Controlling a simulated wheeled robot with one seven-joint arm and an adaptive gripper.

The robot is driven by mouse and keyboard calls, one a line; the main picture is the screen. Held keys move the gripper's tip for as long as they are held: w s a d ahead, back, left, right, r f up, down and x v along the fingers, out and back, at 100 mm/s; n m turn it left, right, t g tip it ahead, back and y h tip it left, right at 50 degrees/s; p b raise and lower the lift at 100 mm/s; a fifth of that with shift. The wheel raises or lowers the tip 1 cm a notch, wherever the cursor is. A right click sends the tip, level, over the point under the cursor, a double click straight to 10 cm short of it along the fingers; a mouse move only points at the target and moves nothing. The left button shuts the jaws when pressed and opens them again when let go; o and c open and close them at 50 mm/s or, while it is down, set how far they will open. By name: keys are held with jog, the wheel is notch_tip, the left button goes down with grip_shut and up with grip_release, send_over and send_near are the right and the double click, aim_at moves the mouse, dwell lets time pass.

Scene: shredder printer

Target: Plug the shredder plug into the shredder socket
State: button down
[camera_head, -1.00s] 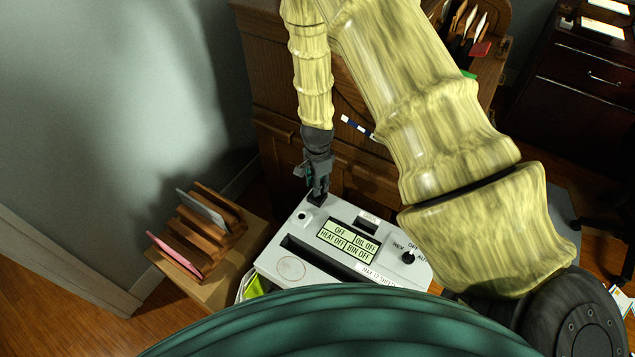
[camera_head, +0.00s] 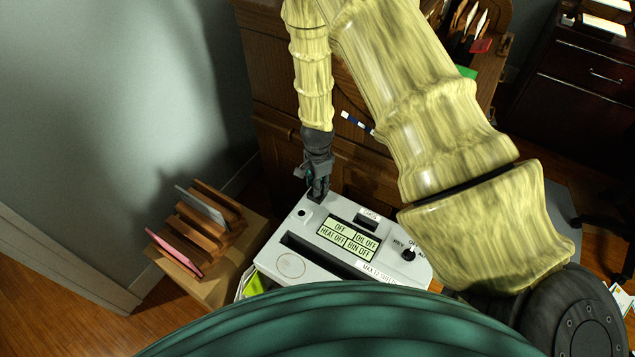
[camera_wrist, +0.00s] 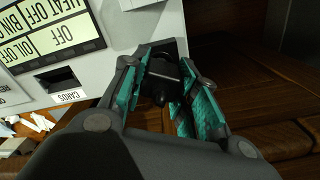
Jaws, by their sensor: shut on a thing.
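The shredder (camera_head: 291,266) is a pale grey box with an off-panel display. Its dark socket (camera_wrist: 172,44) lies at the machine's far corner, at the top of the wrist view. My gripper (camera_head: 318,194) points down at that corner, and in the wrist view its teal-padded fingers (camera_wrist: 162,84) are shut on the small black shredder plug (camera_wrist: 160,78). The plug is up against the dark socket area. The fingers and the plug's body hide the contact, so I cannot tell how deep it sits. In the head view the fingers hide most of the plug.
A wooden cabinet (camera_head: 275,115) stands close behind the shredder. A wooden letter rack (camera_head: 225,210) on a box stands to the left. A card slot (camera_wrist: 60,79) and a black knob (camera_head: 408,254) are on the shredder's top.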

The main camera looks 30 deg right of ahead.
jog(key=shift+f+b, duration=0.35)
jog(key=shift+f, duration=0.4)
jog(key=c, duration=1)
grip_release()
jog(key=shift+r, duration=0.1)
notch_tip(320, 180, up, 12)
jog(key=shift+f, duration=0.1)
